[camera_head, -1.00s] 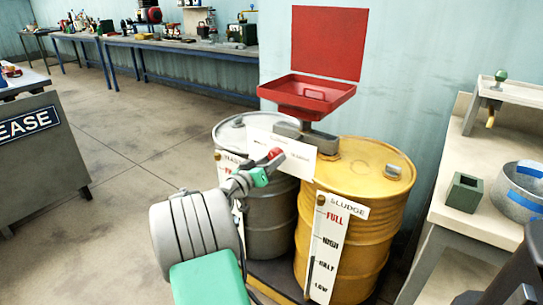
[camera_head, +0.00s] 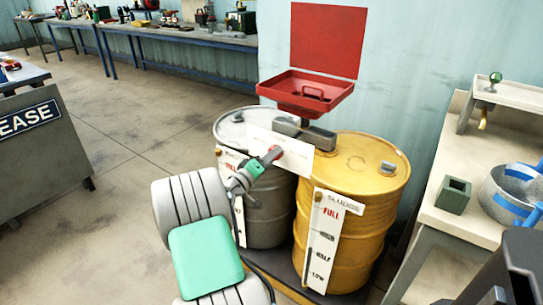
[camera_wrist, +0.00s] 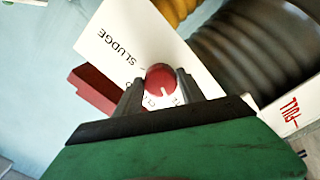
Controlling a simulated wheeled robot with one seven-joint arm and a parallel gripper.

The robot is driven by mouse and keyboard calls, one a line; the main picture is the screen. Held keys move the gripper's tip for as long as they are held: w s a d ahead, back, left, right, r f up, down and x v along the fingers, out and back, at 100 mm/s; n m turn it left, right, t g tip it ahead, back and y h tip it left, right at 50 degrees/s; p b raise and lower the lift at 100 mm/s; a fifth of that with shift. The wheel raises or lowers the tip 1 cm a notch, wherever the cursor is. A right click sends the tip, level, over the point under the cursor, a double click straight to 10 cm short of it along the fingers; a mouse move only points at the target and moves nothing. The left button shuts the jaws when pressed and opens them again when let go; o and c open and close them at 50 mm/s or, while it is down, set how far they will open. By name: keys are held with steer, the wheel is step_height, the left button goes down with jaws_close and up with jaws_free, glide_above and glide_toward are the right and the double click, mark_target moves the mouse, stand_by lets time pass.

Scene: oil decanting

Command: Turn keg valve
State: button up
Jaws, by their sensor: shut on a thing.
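The valve's red knob (camera_wrist: 161,84) has a white pointer line and sits between my two fingers in the wrist view. My gripper (camera_wrist: 163,96) is shut on it; in the head view my gripper (camera_head: 264,160) reaches the front of a white label plate (camera_head: 298,158). The plate reads SLUDGE in the wrist view, with other letters partly hidden behind the knob. The grey keg (camera_head: 268,216) stands behind my gripper. The yellow keg (camera_head: 372,205), with a SLUDGE level gauge (camera_head: 330,240), stands at its right. The fingers cover much of the knob in the head view.
A red funnel tray (camera_head: 305,90) with a raised lid (camera_head: 325,40) sits above the kegs. A bench (camera_head: 470,225) at right holds a green square cup (camera_head: 454,195) and a grey bowl (camera_head: 508,190). Open floor lies at left.

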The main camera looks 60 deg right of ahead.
stand_by(0.3)
steer(key=o, duration=1.4)
steer(key=shift+c, duration=0.2)
steer(key=w+a, duration=0.1)
steer(key=a, duration=0.6)
steer(key=shift+a+p, duration=0.35)
steer(key=shift+p, duration=0.05)
